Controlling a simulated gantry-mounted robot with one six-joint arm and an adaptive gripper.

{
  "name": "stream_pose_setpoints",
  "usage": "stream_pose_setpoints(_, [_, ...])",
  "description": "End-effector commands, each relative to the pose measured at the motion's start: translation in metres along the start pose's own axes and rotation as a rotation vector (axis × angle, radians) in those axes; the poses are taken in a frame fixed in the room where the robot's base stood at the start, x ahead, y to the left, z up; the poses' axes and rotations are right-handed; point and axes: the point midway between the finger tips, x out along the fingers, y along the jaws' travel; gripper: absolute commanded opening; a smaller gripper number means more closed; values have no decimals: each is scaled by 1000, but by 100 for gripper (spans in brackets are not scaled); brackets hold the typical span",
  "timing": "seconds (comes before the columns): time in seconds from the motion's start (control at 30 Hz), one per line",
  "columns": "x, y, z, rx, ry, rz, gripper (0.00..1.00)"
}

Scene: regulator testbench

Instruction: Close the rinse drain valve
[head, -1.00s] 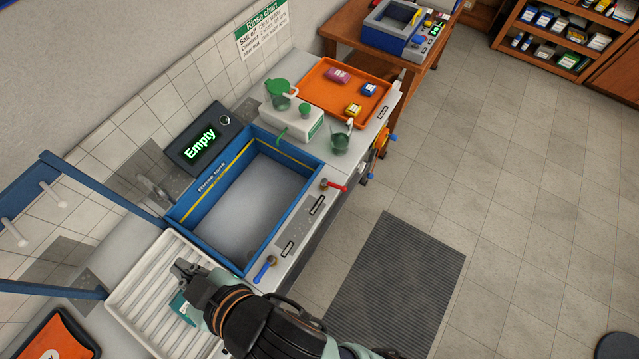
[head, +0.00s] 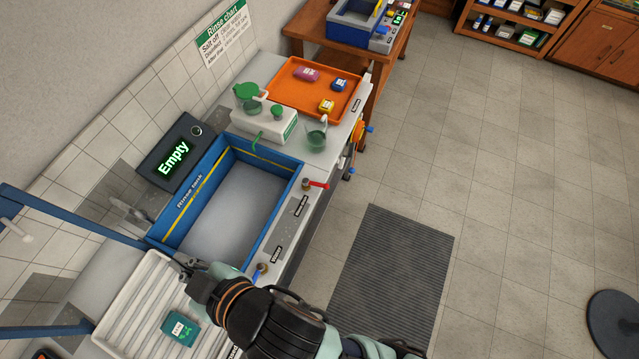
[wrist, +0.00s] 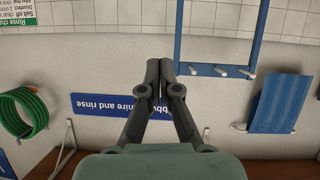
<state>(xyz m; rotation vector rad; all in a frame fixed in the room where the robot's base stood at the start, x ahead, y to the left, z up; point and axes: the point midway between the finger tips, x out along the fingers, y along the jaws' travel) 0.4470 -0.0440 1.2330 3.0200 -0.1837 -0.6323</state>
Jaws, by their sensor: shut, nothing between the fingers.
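Two valves sit on the counter's front strip beside the blue rinse tank (head: 297,172). One has a red handle (head: 318,184) near the tank's far right corner. The other has a blue handle (head: 258,275) near its near right corner, partly hidden by my arm. The labels beside them are too small to read, so I cannot tell which is the drain valve. My gripper (head: 186,263) is shut and empty over the tank's near edge, left of the blue handle. In the wrist view its fingertips (wrist: 160,66) are together, facing the wall. The tank display (head: 175,158) reads "Empty".
A teal box (head: 180,328) lies on the white ribbed rack (head: 135,300). A white container (head: 268,130), a green-tinted beaker (head: 316,137) and an orange tray (head: 300,100) stand beyond the tank. A blue frame (head: 80,230) rises at left. The floor at right is clear around a dark mat (head: 390,270).

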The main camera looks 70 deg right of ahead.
Motion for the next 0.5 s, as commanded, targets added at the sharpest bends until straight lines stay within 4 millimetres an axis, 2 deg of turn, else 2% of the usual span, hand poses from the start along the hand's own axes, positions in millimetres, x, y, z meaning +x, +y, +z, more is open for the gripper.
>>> stream_pose_setpoints(0.03, [15,27,27,-18,13,81,0])
stream_pose_setpoints(0.07, [21,47,38,-40,28,140,0])
stream_pose_setpoints(0.13, [32,100,71,-115,61,299,0])
stream_pose_setpoints(0.2, [34,154,108,-228,82,469,0])
stream_pose_setpoints(0.27, [29,195,145,-354,84,608,0])
stream_pose_setpoints(0.3, [23,218,169,-450,77,690,0])
stream_pose_setpoints(0.37, [13,243,208,-603,54,792,0])
stream_pose_setpoints(0.4, [6,255,234,-711,34,844,0])
stream_pose_setpoints(0.5, [-6,265,298,-978,-27,916,0])
